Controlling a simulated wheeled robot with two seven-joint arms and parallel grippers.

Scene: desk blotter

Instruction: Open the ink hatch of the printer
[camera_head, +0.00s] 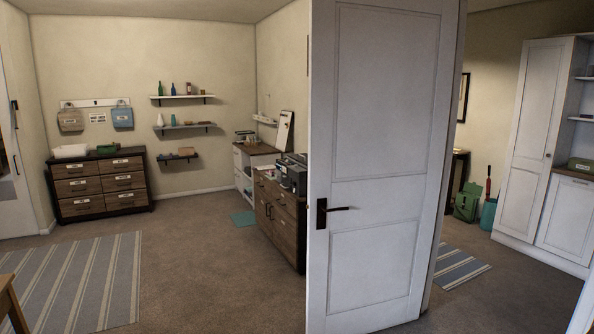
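A dark grey and black boxy device (295,180), which looks like the printer, stands on a brown wooden cabinet (281,232) left of the open white door. It is far off and small, and the door's edge borders it on the right. I cannot make out an ink hatch on it or tell whether one is open. Neither of my grippers is in view.
The white panelled door (385,190) with a dark handle stands in the middle foreground. A striped rug (75,285) lies at left on open carpet. A wooden table corner (8,305) shows at lower left. A dresser (102,187) stands against the back wall.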

